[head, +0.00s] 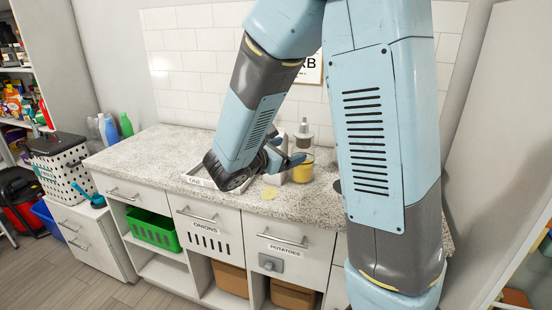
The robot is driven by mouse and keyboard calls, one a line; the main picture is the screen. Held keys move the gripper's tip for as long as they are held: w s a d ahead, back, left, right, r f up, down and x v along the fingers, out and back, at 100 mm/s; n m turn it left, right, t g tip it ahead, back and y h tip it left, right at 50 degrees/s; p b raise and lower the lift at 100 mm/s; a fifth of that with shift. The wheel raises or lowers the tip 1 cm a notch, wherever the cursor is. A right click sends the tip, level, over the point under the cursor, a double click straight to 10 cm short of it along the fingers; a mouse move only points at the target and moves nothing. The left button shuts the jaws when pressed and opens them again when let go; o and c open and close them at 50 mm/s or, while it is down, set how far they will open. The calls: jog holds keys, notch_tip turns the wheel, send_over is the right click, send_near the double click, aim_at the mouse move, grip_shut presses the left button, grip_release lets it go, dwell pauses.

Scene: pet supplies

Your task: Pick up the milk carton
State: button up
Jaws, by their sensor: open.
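I cannot clearly make out a milk carton. A small white patch (274,178) shows just below my gripper, but I cannot tell what it is. My gripper (286,158) is open over the speckled counter (150,150), close to a yellow-and-clear container (303,171). My own wrist and forearm hide part of the counter around it, and I cannot tell whether anything is between the fingers.
A white tray (194,180) sits left of my wrist. A pale yellow round item (269,193) lies near the counter's front. Coloured bottles (126,125) stand at the far left end. A white basket (62,170) is beyond. The counter's left part is clear.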

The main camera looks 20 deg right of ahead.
jog(key=w+a+f+n+t+y, duration=0.2)
jog(key=w+a+f+n+t, duration=0.1)
jog(key=w+a+n+t, duration=0.4)
jog(key=w+d+f+g, duration=0.1)
jog(key=w+d, duration=0.7)
jog(key=shift+d+m+g, duration=0.15)
jog(key=shift+m+g, duration=0.15)
jog(key=shift+m, duration=0.1)
jog(key=shift+w, duration=0.1)
jog(key=shift+c, duration=0.5)
grip_shut()
